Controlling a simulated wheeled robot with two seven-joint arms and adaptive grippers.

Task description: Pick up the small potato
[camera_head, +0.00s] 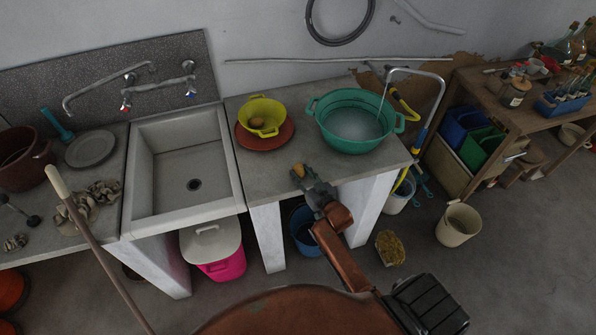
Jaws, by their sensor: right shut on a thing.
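A small yellow-brown potato (298,170) is at the tips of my right gripper (303,174), which is shut on it. The potato appears over the front part of the grey counter (265,175); I cannot tell whether it touches the counter top. My right arm reaches up to it from the lower right. Another brown potato (257,123) lies in a yellow colander (272,107), which stands on a red-brown plate (263,140) behind and left of the gripper. My left gripper is not in view.
A green basin (345,145) with water running into it from a hose stands right of the colander. A white sink (190,165) is to the left. A wooden stick (85,220) leans at the left. Some counter between colander and basin is clear.

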